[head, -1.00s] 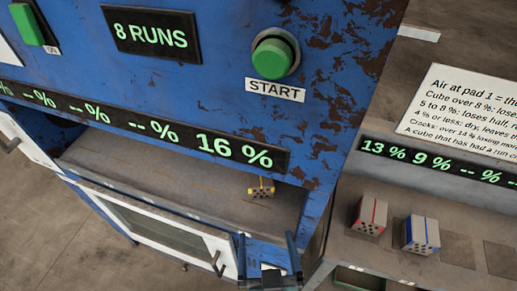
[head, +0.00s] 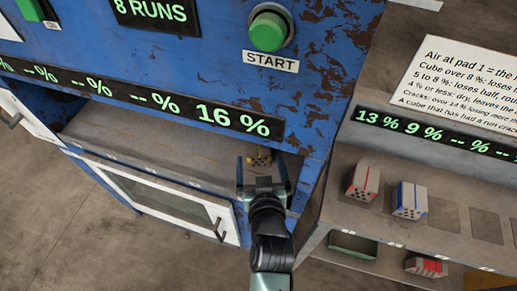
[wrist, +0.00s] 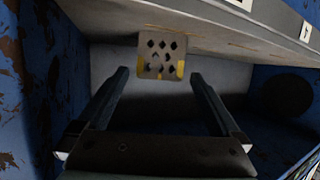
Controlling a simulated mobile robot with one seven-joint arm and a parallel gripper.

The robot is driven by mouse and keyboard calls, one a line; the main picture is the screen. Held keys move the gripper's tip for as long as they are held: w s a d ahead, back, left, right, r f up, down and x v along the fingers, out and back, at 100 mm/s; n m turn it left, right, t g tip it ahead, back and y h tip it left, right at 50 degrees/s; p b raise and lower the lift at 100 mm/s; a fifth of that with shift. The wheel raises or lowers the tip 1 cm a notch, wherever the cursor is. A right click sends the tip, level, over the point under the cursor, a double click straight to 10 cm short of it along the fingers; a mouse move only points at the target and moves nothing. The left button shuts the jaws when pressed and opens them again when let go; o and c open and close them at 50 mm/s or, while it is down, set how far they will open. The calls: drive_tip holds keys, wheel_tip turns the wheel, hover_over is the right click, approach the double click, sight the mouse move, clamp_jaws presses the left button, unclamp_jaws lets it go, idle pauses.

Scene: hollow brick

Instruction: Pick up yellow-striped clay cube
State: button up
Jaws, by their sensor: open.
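The yellow-striped clay cube (head: 259,154) sits inside the blue machine's open chamber, under the 16 % readout. In the head view my gripper partly covers it. In the wrist view the cube (wrist: 162,57) shows a face with several dark holes and yellow marks at its lower corners. My gripper (head: 262,168) is at the chamber opening with its fingers spread and nothing held. In the wrist view the cube is ahead of the gripper (wrist: 160,75), roughly centred between the two fingertips and apart from them.
A white-framed door (head: 160,192) hangs open below the chamber. Rusty blue walls flank the opening. On the right shelf stand a red-striped cube (head: 364,181) and a blue-striped cube (head: 410,199). Below are a green tray (head: 353,246) and another red-marked cube (head: 426,265).

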sight(258, 148)
drive_tip(key=x, duration=0.5)
drive_tip(key=shift+w, duration=0.4)
drive_tip(key=c, duration=1.2)
drive_tip(key=shift+c, duration=0.5)
drive_tip(key=shift+r, duration=0.1)
